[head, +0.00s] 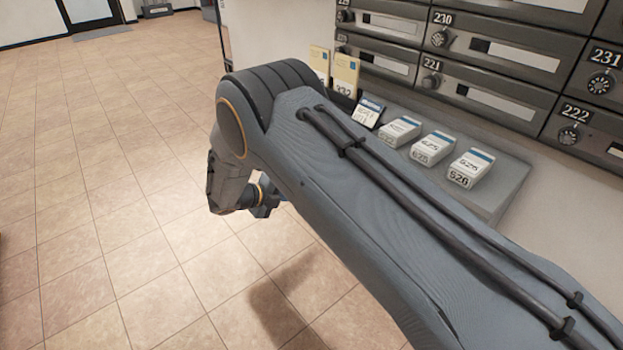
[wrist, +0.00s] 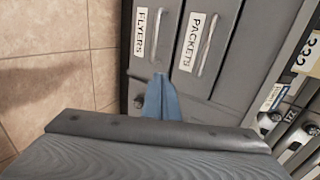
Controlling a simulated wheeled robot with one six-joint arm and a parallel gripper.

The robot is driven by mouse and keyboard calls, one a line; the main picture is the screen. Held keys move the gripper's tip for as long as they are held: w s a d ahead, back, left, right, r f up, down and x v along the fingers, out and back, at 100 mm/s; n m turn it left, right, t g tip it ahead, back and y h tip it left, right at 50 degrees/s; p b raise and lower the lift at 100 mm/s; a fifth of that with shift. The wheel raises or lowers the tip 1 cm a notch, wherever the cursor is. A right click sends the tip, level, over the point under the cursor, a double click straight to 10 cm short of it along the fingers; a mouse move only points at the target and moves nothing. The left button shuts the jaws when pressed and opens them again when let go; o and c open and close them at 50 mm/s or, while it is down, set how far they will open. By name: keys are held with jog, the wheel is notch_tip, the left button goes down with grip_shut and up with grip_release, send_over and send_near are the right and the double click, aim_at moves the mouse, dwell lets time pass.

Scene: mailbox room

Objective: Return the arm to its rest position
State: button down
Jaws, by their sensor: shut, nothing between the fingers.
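My arm reaches across the head view from the lower right and bends down at its far end. My gripper (head: 267,196) hangs below the bend, left of the shelf and over the floor, partly hidden by the arm. In the wrist view, the blue fingers of my gripper (wrist: 161,98) show together, shut and empty. Beyond them are grey fronts with handles, labelled FLYERS (wrist: 151,33) and PACKETS (wrist: 196,42). I cannot tell the gap between fingertips and fronts.
A grey shelf (head: 508,180) along the wall holds several small numbered boxes (head: 471,168) and yellow cards (head: 345,75). Numbered mailboxes (head: 487,90) with dials line the wall above. A dark door (head: 90,10) stands far off.

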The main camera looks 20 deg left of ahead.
jog(key=s+d+r+m+g+y, duration=0.1)
jog(key=s+d+r+m+g, duration=0.1)
jog(key=s+d+r+m, duration=0.4)
jog(key=s+d+r+m+g, duration=0.3)
jog(key=s+r+m, duration=0.1)
jog(key=r+m, duration=0.4)
jog(key=s+d+r+m+g+y, duration=0.1)
jog(key=s+d+r+m+g, duration=0.1)
jog(key=s+d+r+m, duration=0.45)
jog(key=s+d+r+m+g+y+p, duration=0.1)
jog(key=s+d+r+m+y, duration=0.15)
jog(key=s+m, duration=0.45)
jog(key=s+d+r+m+g+y, duration=0.1)
jog(key=s+d+r+m+y, duration=0.1)
jog(key=s+r+m, duration=0.35)
jog(key=s+d+r+m+g+y+p, duration=0.1)
jog(key=s+d+r+m+y, duration=0.1)
jog(key=s+m, duration=0.55)
jog(key=d+r+m+p, duration=0.2)
jog(key=d+r+p, duration=0.5)
jog(key=p, duration=0.5)
jog(key=d+r+m+h+p, duration=0.1)
jog(key=d+r+m+p, duration=0.1)
jog(key=d+r+p, duration=0.5)
jog(key=d+r+m+p, duration=0.2)
jog(key=d+r+p, duration=0.5)
jog(key=r+p, duration=0.8)
jog(key=shift+s+r+h+p, duration=0.15)
jog(key=shift+s+h+p, duration=0.25)
jog(key=shift+p, duration=1.45)
